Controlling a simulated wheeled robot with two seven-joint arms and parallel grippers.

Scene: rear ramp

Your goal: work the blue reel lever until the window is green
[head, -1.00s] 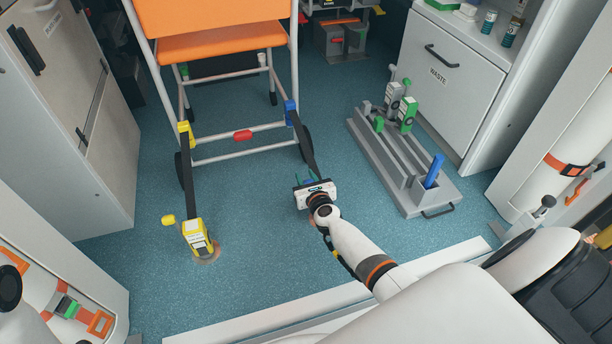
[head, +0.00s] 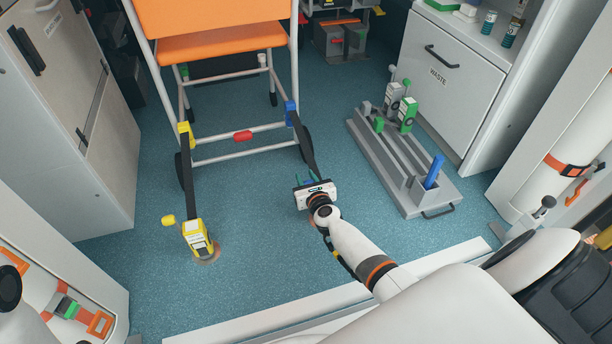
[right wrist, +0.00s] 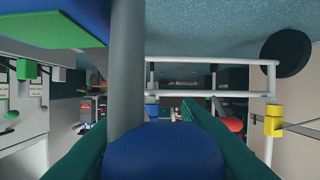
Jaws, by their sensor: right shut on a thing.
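My right gripper (head: 315,186) is down at the blue reel on the floor, right of the orange chair. Its teal fingers (right wrist: 150,140) are shut on the blue reel lever's knob (right wrist: 150,152), on a grey shaft (right wrist: 127,70). The blue reel's body (right wrist: 90,15) fills the upper left of the right wrist view, with a green patch (right wrist: 40,28) on it; I cannot tell whether that is the window. In the head view my gripper hides most of this reel. A dark strap (head: 306,150) runs from it to a blue clip (head: 290,108). My left gripper is out of view.
The orange chair (head: 210,48) has a white frame. A yellow reel (head: 196,238) with a yellow knob (head: 168,219) stands at left. A grey rack (head: 400,165) with green and grey devices stands at right, before the waste cabinet (head: 445,80). Floor between the reels is clear.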

